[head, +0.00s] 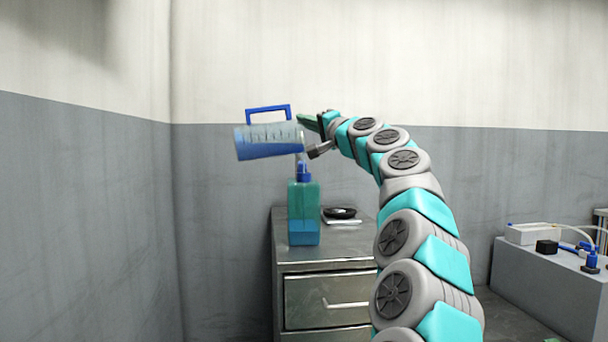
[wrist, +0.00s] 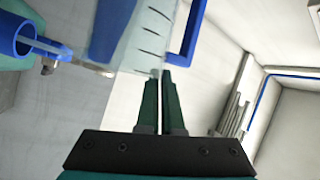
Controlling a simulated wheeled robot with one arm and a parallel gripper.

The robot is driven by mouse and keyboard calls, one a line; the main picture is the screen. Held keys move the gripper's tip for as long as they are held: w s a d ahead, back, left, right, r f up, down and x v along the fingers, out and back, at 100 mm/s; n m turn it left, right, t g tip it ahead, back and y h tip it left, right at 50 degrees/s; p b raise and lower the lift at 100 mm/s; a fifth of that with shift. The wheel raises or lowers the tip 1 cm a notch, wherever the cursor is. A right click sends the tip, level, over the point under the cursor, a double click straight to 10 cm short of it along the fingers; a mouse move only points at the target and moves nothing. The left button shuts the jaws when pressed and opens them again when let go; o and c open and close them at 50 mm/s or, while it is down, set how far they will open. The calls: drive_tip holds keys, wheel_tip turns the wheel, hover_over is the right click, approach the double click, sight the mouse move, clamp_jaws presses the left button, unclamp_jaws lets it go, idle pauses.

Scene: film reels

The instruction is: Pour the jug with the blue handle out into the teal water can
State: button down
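The clear jug with the blue handle (head: 268,141) is tipped almost onto its side in the air, handle up and mouth to the right. Blue liquid shows inside it. The teal water can (head: 304,206) stands upright on a metal cabinet below the jug's mouth, with blue liquid in its lower part. A thin pale stream seems to run from the mouth to the can's blue neck (head: 303,173). The wrist view shows the jug (wrist: 135,35) and the open blue neck (wrist: 24,38). My gripper (wrist: 162,76) has its green fingers nearly together on the jug's edge.
The metal cabinet (head: 330,257) also holds a small dark dish (head: 340,212) right of the can. A grey bench (head: 550,285) with tubing and small devices stands at the right. A wall rises close on the left.

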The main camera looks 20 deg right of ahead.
drive_tip(key=shift+d, duration=0.1)
drive_tip(key=shift+s+d+m+t, duration=0.1)
drive_tip(key=shift+d+m+t, duration=0.25)
drive_tip(key=shift+m, duration=0.35)
drive_tip(key=shift+h, duration=0.3)
idle(0.9)
drive_tip(key=shift+d+m+t+b, duration=0.3)
drive_tip(key=shift+d+m, duration=0.15)
drive_tip(key=shift+m, duration=0.15)
drive_tip(key=shift+s, duration=0.1)
idle(1.0)
drive_tip(key=shift+s+d+f+m+t+h, duration=0.15)
drive_tip(key=shift+d+m+t+h, duration=0.1)
drive_tip(key=shift+d+m+h, duration=0.35)
drive_tip(key=shift+a, duration=0.15)
